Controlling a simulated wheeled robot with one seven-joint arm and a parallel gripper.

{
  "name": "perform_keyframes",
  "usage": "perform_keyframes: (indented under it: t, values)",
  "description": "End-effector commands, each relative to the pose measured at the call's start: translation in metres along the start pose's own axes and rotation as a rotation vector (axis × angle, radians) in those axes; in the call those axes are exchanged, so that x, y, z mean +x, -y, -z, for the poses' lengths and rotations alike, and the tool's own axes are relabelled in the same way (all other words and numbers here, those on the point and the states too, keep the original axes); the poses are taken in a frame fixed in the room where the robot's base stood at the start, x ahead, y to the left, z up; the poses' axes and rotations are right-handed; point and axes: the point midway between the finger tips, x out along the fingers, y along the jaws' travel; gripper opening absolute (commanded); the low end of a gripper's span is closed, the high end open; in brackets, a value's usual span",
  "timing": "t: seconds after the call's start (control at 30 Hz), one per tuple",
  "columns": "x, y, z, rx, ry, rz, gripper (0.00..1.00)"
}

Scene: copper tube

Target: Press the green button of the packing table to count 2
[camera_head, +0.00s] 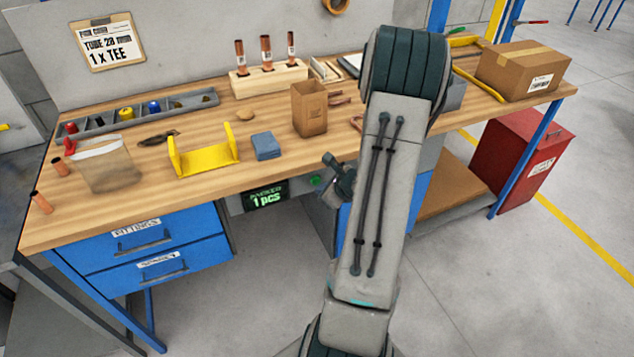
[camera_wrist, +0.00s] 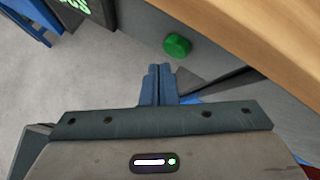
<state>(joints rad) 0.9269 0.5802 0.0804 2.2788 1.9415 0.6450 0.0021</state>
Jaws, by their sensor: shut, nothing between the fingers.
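The green button (camera_head: 316,181) sits on the grey front panel under the tabletop edge, right of the counter display. It also shows in the wrist view (camera_wrist: 177,45), just beyond my fingertips. The counter display (camera_head: 266,198) reads "1 pcs" in green; only its corner shows in the wrist view (camera_wrist: 76,5). My gripper (camera_wrist: 160,68) is shut and empty, its blue fingers together. The fingertips are apart from the button in the picture, a little below it. In the head view my arm hides most of the gripper.
The wooden tabletop (camera_head: 200,208) overhangs the panel. Blue drawers (camera_head: 150,245) stand left of the display. A yellow cradle (camera_head: 203,158), a blue block (camera_head: 265,146) and a brown paper bag (camera_head: 309,108) stand on the table. Open floor lies in front.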

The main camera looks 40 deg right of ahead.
Motion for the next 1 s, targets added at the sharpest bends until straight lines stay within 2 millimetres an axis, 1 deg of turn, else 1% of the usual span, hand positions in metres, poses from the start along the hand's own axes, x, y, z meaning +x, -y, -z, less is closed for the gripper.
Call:
perform_keyframes:
  t: [0.23,1.0]
  values:
    - [0.0059,0.0039,-0.0035,-0.001,0.0,0.001,0.0]
    - [0.0089,0.0063,-0.0063,-0.002,0.0,0.0,0.0]
